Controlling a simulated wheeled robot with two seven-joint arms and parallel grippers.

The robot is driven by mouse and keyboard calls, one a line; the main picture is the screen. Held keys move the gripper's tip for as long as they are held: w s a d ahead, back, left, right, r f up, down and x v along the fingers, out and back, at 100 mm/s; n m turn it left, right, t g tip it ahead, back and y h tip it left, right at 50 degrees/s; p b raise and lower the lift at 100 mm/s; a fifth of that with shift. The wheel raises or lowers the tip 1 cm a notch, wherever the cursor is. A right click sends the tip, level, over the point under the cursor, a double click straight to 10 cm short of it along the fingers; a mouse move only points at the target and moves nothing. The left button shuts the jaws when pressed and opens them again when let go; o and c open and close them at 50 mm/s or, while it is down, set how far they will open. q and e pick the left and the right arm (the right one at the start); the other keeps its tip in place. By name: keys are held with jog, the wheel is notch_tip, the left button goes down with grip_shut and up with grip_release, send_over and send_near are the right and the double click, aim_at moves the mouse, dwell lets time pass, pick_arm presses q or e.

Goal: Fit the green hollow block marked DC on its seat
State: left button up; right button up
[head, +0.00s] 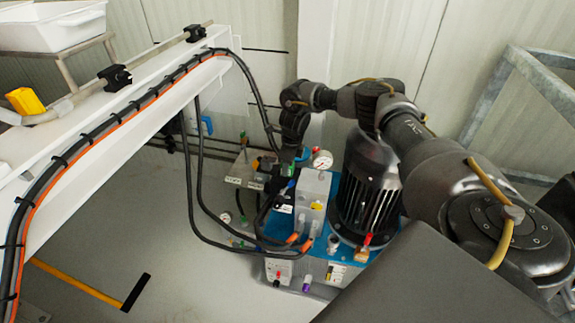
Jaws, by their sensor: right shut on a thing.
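My right gripper (288,157) reaches down from above, over the pump unit beside the dark motor. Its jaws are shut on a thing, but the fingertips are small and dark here. I cannot tell which spot is the seat. My left gripper is not in view.
A dark finned motor (368,190) stands right of the gripper on the blue-topped unit (345,270). A pressure gauge (322,160) is close by. Black hoses (190,190) loop on the left. A white beam (110,120) with cables crosses the left side.

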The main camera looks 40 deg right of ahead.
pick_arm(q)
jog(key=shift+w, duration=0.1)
pick_arm(e)
jog(key=o, duration=1)
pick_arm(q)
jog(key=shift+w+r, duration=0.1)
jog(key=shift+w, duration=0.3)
pick_arm(e)
jog(key=shift+o, duration=0.8)
jog(key=shift+r, duration=0.1)
jog(key=r, duration=0.6)
jog(key=s+r, duration=0.1)
jog(key=r, duration=0.2)
jog(key=shift+d+r, duration=0.1)
jog(key=shift+d, duration=0.2)
jog(key=shift+r, duration=0.6)
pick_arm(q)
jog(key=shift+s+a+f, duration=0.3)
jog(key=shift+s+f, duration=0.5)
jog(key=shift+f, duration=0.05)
pick_arm(e)
jog(key=shift+d+r, duration=0.1)
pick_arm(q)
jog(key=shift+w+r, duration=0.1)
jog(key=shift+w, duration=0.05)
